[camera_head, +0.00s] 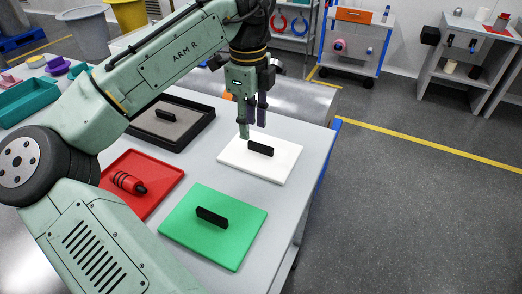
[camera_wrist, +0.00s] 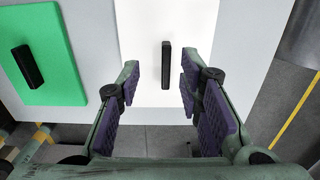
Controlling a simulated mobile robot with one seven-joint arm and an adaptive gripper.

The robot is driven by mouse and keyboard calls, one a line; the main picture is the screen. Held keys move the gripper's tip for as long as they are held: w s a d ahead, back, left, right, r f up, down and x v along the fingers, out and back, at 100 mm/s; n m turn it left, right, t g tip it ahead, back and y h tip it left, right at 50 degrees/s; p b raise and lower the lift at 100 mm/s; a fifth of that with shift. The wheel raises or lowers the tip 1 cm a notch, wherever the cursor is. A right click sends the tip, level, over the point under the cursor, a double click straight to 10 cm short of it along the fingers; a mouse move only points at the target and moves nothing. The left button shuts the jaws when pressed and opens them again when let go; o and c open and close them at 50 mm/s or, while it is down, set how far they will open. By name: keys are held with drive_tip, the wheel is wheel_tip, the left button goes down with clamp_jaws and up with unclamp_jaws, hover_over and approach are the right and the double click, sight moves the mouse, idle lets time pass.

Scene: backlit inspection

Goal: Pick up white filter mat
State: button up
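The white filter mat (camera_head: 244,164) lies flat on the grey table, toward its right edge, with a black bar handle (camera_head: 260,149) standing up at its middle. My gripper (camera_head: 252,128) is above the far left part of the mat in the head view, pointing down. In the wrist view the white mat (camera_wrist: 146,32) fills the upper middle and its black handle (camera_wrist: 166,64) shows between and beyond the fingers. My gripper (camera_wrist: 158,82) is open in the wrist view, with a wide gap between its purple pads and nothing held.
A green mat (camera_head: 240,222) with a black handle lies nearer. A dark-framed grey mat (camera_head: 187,127) lies behind. A teal bin (camera_head: 28,101) stands at left. Bare table (camera_head: 300,185) shows right of the white mat.

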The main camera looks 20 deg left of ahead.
sight(256, 143)
drive_tip(key=f, duration=0.1)
drive_tip(key=f+p, duration=0.1)
drive_tip(key=f, duration=0.1)
drive_tip(key=d+f, duration=0.1)
drive_tip(key=f, duration=0.1)
drive_tip(key=shift+w+f, duration=0.25)
drive_tip(key=shift+w, duration=0.05)
drive_tip(key=shift+c, duration=0.3)
clamp_jaws()
